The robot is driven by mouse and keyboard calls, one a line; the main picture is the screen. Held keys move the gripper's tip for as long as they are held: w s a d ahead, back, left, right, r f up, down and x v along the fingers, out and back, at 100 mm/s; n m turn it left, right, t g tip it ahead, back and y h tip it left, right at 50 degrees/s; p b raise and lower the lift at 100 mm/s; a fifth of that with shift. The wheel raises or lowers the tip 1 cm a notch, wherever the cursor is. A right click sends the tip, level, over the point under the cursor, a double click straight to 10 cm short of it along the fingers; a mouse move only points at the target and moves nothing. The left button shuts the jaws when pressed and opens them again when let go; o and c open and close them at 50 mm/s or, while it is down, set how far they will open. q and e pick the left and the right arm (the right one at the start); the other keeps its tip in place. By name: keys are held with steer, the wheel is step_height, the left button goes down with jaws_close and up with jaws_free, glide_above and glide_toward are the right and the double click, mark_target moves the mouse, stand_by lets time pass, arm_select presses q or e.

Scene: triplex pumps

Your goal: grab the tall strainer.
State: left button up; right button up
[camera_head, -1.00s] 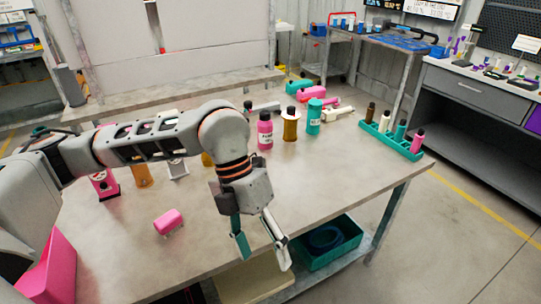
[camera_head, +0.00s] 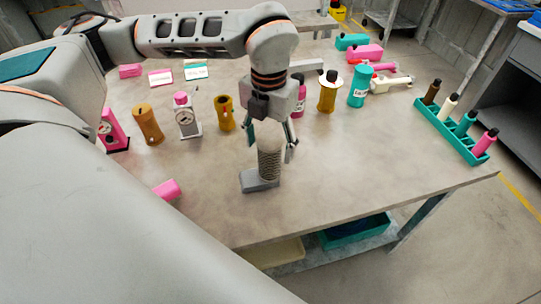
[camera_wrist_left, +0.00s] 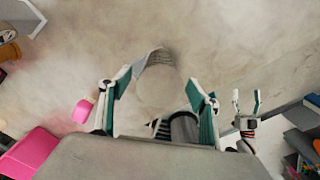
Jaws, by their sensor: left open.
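The tall strainer (camera_head: 269,165) stands upright on the table, with a pale rounded top, a mesh body and a grey foot. My left gripper (camera_head: 272,146) is open and points down, with its fingers at either side of the strainer's upper part. In the left wrist view the pale top of the strainer (camera_wrist_left: 157,92) lies between the open fingers of the left gripper (camera_wrist_left: 160,84). I cannot tell whether either finger touches it. My right gripper (camera_wrist_left: 247,103) shows at the right of the wrist view, with its fingers apart and empty.
A pink cylinder (camera_head: 168,190) lies left of the strainer. Pump parts and bottles, including an amber one (camera_head: 327,94) and a teal one (camera_head: 358,88), stand behind. A teal rack (camera_head: 452,135) holds bottles at the right. The table (camera_head: 360,165) is clear right of the strainer.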

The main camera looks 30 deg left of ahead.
arm_select(q)
step_height(320, 180, down, 4)
steer(key=shift+w+f, duration=0.1)
steer(key=shift+f, duration=0.15)
steer(key=c, duration=1.3)
steer(key=shift+r, duration=0.2)
steer(key=shift+c, duration=0.2)
